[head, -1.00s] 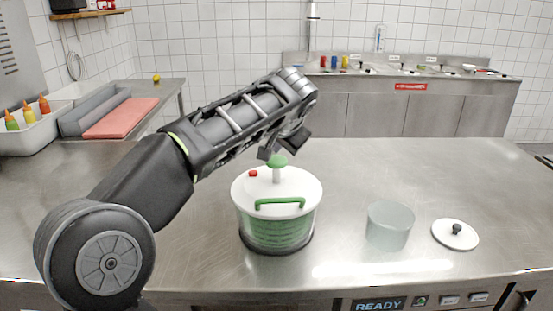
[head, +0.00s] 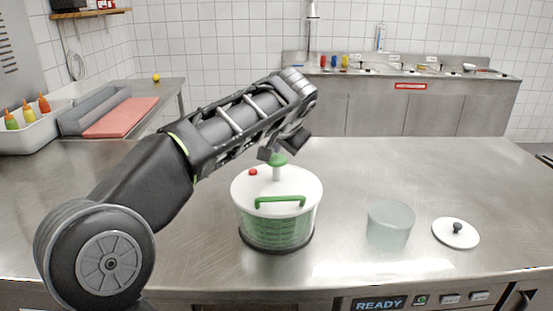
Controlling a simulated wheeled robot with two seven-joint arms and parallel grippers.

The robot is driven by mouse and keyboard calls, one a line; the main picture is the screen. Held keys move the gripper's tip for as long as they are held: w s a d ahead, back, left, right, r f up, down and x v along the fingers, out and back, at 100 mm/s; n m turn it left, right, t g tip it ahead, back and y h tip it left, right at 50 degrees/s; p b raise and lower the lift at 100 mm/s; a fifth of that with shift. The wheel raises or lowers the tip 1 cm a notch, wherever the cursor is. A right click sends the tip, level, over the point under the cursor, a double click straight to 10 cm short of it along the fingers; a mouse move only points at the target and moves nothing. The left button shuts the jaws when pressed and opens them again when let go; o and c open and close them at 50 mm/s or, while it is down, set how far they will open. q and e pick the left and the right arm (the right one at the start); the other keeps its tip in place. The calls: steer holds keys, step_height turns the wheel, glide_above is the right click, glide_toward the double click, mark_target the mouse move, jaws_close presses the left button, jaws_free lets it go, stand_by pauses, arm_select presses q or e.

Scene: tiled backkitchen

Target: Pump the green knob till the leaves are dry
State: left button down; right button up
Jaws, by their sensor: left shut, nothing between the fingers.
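The salad spinner (head: 278,215) stands upright on the steel counter, with a white lid, a clear bowl and a green basket inside. Its green knob (head: 278,160) sits on a pale stem that stands up from the lid. My left gripper (head: 272,153) is shut and empty, with its fingertips right at the top of the knob; I cannot tell whether they touch it. A red button (head: 253,172) and a green handle (head: 280,201) are on the lid. The leaves cannot be made out through the bowl wall. My right gripper is not in view.
A frosted empty-looking tub (head: 390,224) and a white round lid with a dark knob (head: 456,233) lie to the right of the spinner. A panel reading READY (head: 378,304) is on the counter front.

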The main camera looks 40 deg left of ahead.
mark_target(277, 159)
arm_select(q)
steer(key=shift+f+b, duration=1.6)
steer(key=shift+f, duration=0.4)
stand_by(1.4)
steer(key=shift+r, duration=0.1)
steer(key=shift+r+p, duration=1.9)
steer(key=shift+r, duration=0.3)
steer(key=shift+r+p, duration=2.1)
steer(key=shift+r, duration=0.4)
